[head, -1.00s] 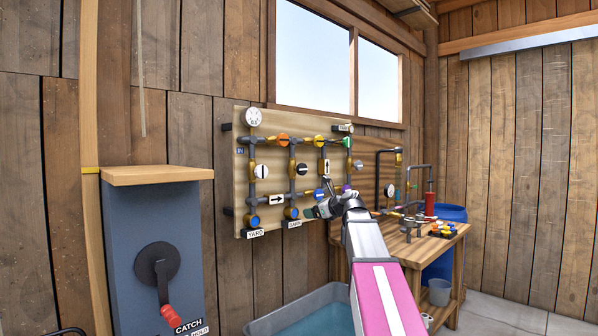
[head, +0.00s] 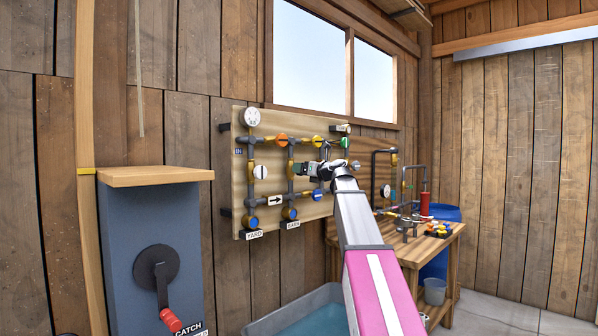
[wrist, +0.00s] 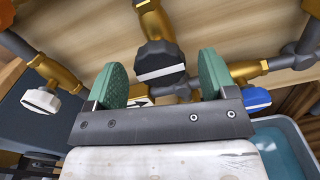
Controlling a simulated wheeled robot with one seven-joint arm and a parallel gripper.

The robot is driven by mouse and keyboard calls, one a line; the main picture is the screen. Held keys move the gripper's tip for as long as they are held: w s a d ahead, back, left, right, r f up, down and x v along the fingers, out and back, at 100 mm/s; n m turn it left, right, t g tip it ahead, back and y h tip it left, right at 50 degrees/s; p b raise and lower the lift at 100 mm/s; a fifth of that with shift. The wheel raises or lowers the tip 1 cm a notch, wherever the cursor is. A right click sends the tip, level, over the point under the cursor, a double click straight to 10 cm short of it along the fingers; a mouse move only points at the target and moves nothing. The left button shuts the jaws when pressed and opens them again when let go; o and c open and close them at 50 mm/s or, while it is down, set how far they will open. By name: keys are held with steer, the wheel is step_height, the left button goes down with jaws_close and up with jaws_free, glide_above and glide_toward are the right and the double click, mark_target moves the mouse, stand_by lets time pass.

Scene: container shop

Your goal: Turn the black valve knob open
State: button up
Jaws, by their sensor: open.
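The black valve knob (wrist: 159,62) has a white stripe across its face and sits on a brass valve body. In the wrist view it lies between the two green finger pads of my open gripper (wrist: 160,78), with a gap on each side. In the head view my gripper (head: 308,170) is at the pipe board (head: 240,200), over the middle pipe column, and largely hides the knob there.
A white knob (wrist: 40,101) is to the left and a blue knob (wrist: 256,97) to the right. Orange (head: 281,140) and yellow (head: 316,141) knobs are above. A water trough (head: 262,326) stands below, a workbench (head: 420,254) to the right.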

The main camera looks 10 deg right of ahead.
steer(key=shift+x, duration=1.55)
steer(key=c, duration=0.9)
steer(key=shift+c, duration=0.2)
steer(key=shift+n, duration=0.3)
steer(key=n, duration=1.7)
steer(key=shift+s+a+f, duration=0.1)
steer(key=shift+n, duration=0.3)
